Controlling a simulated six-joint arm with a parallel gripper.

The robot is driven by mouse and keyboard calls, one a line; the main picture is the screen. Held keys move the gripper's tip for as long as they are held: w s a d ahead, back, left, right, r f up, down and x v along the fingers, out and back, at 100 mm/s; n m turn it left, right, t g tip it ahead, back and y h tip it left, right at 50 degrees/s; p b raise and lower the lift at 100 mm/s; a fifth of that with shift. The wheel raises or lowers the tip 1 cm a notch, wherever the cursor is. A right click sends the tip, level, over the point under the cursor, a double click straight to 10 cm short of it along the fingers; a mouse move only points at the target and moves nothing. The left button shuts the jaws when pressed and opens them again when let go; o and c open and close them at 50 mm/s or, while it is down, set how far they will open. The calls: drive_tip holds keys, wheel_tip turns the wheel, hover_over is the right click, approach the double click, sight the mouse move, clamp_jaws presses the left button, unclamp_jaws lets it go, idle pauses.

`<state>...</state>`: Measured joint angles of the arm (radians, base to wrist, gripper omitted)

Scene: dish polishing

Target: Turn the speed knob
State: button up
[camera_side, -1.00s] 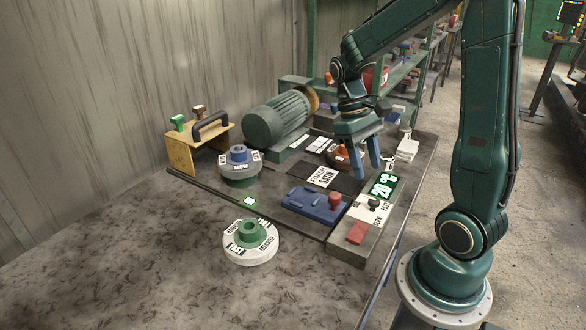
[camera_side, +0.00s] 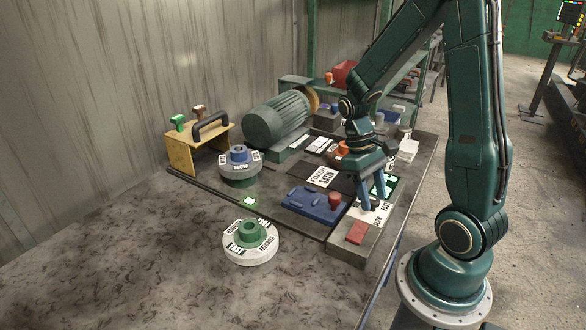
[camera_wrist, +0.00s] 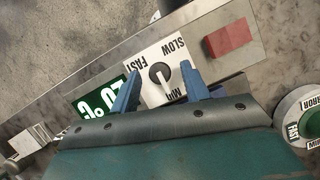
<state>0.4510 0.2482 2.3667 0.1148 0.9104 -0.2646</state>
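The speed knob (camera_wrist: 160,75) is a small dark round knob with a pale pointer. It sits on a white dial plate (camera_wrist: 148,62) marked SLOW, FAST and MIN. In the side view the plate (camera_side: 368,217) lies on the grey control strip, and the fingers mostly hide the knob. My gripper (camera_wrist: 160,70) is open, with one blue finger on each side of the knob and a visible gap to both. In the side view my gripper (camera_side: 374,200) points down, low over the plate.
A red button (camera_side: 357,232) is in front of the dial and a green display (camera_wrist: 98,102) behind it. A blue block (camera_side: 310,206) with a red knob is to the left. A white-and-green round dish (camera_side: 250,250) stands on the table.

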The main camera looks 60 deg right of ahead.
drive_tip(key=c, duration=0.9)
drive_tip(key=shift+n, duration=0.4)
drive_tip(key=n, duration=0.1)
drive_tip(key=n+h, duration=0.1)
drive_tip(key=n, duration=0.1)
drive_tip(key=n+h, duration=0.1)
drive_tip(key=n, duration=0.1)
drive_tip(key=shift+a, duration=0.25)
drive_tip(key=n+h, duration=0.1)
drive_tip(key=n, duration=0.2)
drive_tip(key=n+t+h, duration=0.1)
drive_tip(key=n, duration=0.2)
drive_tip(key=shift+a, duration=0.15)
drive_tip(key=o, duration=1)
drive_tip(key=shift+s, duration=0.1)
drive_tip(key=shift+r, duration=0.15)
